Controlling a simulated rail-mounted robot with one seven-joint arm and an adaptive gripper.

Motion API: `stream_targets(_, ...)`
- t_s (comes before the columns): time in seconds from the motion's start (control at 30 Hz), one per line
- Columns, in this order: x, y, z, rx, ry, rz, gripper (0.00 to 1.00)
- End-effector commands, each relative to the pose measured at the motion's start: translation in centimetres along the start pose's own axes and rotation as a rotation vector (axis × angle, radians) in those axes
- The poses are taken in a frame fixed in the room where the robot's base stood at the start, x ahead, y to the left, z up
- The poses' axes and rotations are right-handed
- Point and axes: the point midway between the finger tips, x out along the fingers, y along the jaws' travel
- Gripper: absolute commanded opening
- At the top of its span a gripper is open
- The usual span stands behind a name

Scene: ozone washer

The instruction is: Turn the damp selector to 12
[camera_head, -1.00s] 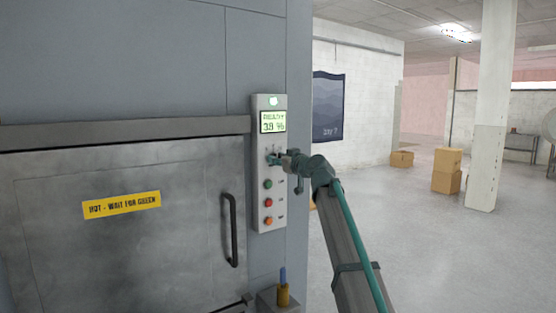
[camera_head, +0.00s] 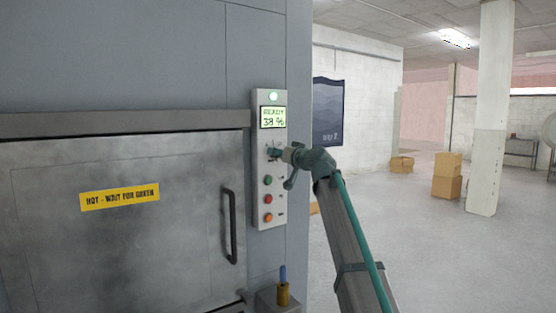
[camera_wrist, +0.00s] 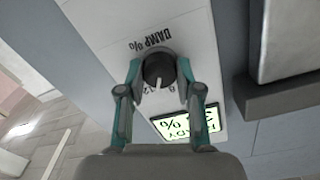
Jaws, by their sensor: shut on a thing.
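The damp selector (camera_wrist: 158,70) is a round dark knob with a white pointer line, under an upside-down "DAMP %" label in the wrist view. Its pointer faces the display side, near small marks that look like 8 and 12; I cannot read its exact setting. My gripper (camera_wrist: 159,68) is shut on the knob, one teal finger on each side. In the head view my gripper (camera_head: 276,153) reaches the panel (camera_head: 256,190) just below the display (camera_head: 272,117) and mostly hides the knob. The display reads READY and a percentage that looks like 38 or 39.
Green (camera_head: 268,180), red (camera_head: 268,199) and orange (camera_head: 268,217) buttons sit below the selector. A door handle (camera_head: 231,228) and the yellow hot-warning label (camera_head: 120,197) are at left. Open floor lies at right.

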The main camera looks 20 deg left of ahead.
Motion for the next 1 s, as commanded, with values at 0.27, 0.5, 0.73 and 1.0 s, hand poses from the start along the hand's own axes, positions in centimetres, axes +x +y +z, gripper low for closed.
stream_targets(0.27, -0.01, 0.08, 0.05, 0.151, -0.002, 0.0, 0.0)
stream_targets(0.5, -0.01, 0.07, 0.01, 0.206, -0.003, 0.0, 0.0)
stream_targets(0.73, -0.02, 0.05, -0.01, 0.214, -0.003, -0.001, 0.0)
stream_targets(1.0, -0.02, 0.05, -0.01, 0.213, -0.003, -0.001, 0.49)
